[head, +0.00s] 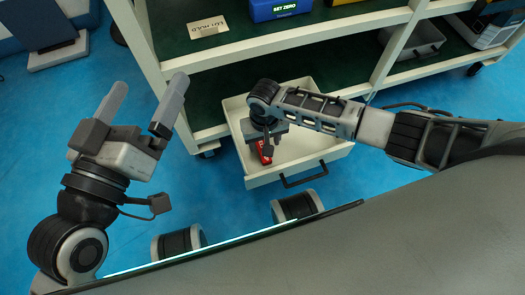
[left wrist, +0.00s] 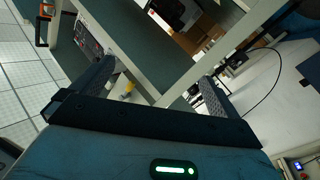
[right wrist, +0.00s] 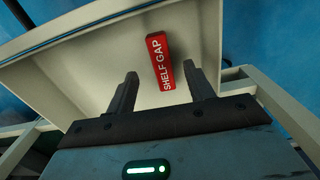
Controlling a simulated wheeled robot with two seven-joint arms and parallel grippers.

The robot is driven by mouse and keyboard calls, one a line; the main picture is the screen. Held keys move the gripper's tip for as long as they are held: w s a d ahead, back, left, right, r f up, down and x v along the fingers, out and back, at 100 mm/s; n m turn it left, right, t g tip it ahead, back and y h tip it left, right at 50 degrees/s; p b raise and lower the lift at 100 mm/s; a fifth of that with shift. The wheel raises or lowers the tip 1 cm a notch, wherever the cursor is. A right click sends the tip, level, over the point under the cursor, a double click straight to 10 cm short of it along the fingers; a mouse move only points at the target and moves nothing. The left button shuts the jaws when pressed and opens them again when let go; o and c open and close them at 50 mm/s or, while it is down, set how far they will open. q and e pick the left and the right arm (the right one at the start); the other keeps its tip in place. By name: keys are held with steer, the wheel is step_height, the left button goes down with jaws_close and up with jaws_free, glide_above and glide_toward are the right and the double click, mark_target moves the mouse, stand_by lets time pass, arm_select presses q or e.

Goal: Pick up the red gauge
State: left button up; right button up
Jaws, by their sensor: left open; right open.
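The red gauge (right wrist: 161,62), a small red block lettered "SHELF GAP", lies in the open cream drawer (right wrist: 100,48) in the right wrist view. In the head view, the red gauge (head: 264,152) shows partly, with my right gripper (head: 268,148) over it and covering some of it. My right gripper (right wrist: 163,88) is open, and the gauge appears between and beyond its fingertips, nearer the right finger. I see no contact. My left gripper (head: 145,98) is open and empty, raised left of the drawer. The left wrist view also shows its fingers (left wrist: 160,85) spread.
A shelf rack with cream rails (head: 285,41) stands behind the drawer. It holds a blue bin (head: 280,9) marked "SET ZERO", a tag (head: 208,27) and a grey tray (head: 415,42). The drawer has a dark front handle (head: 303,176).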

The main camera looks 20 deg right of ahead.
steer(key=shift+w+f+b, duration=0.1)
steer(key=shift+f+b, duration=0.3)
steer(key=shift+f, duration=0.15)
steer(key=f+b, duration=0.3)
steer(key=f, duration=0.1)
steer(key=shift+w, duration=0.25)
steer(key=shift+f, duration=0.1)
arm_select(q)
step_height(320, 180, up, 8)
steer(key=m+t+h, duration=0.3)
steer(key=m+h, duration=0.1)
steer(key=m, duration=0.3)
steer(key=shift+a+m+t+h, duration=0.25)
steer(key=shift+m+t+h, duration=0.05)
steer(key=shift+h, duration=0.1)
arm_select(e)
steer(key=c, duration=1.1)
